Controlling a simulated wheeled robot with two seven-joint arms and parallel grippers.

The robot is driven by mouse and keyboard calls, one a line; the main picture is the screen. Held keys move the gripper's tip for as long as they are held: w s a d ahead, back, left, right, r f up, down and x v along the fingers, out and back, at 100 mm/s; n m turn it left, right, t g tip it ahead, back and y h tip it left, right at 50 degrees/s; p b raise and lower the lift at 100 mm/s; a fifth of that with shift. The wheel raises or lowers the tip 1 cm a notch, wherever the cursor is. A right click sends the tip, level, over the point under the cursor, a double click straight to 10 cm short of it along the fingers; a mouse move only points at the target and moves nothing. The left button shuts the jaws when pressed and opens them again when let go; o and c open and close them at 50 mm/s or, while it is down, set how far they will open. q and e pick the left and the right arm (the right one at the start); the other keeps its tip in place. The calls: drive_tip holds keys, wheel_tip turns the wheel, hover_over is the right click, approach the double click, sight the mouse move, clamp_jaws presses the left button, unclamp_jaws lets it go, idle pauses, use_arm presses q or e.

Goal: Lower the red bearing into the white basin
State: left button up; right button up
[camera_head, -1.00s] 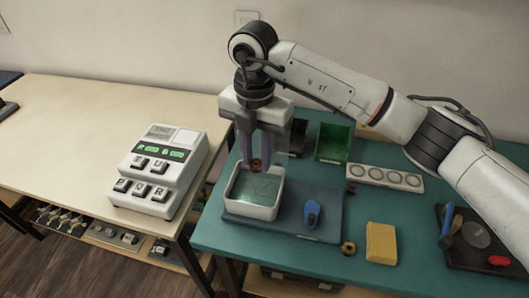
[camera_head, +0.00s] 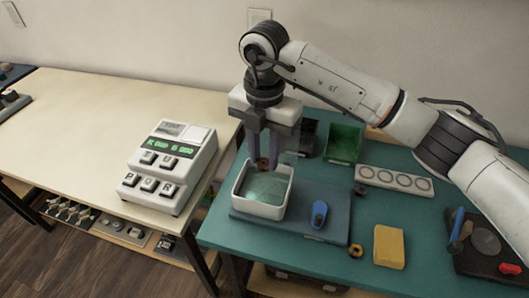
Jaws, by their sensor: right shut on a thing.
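The white basin (camera_head: 257,209) stands at the left end of a blue mat on the teal table and has a greenish inside. My right gripper (camera_head: 263,162) points straight down over the back part of the basin. It is shut on the small red bearing (camera_head: 262,164), which shows dark red between the fingertips. The bearing is near the height of the basin's back rim; whether it is above or just inside the rim I cannot tell. My left gripper is not in view.
On the blue mat (camera_head: 334,225) lies a blue tool (camera_head: 319,214). A yellow block (camera_head: 389,247), a brass ring (camera_head: 355,250), a white strip with several round recesses (camera_head: 394,180) and a green bin (camera_head: 344,143) are to the right. A keyed device (camera_head: 168,167) stands on the left table.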

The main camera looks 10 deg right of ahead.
drive_tip(key=b, duration=0.3)
hover_over(265, 192)
drive_tip(key=shift+f, duration=2.55)
drive_tip(key=shift+f+b, duration=1.7)
drive_tip(key=shift+f, duration=0.8)
drive_tip(key=o, duration=1.1)
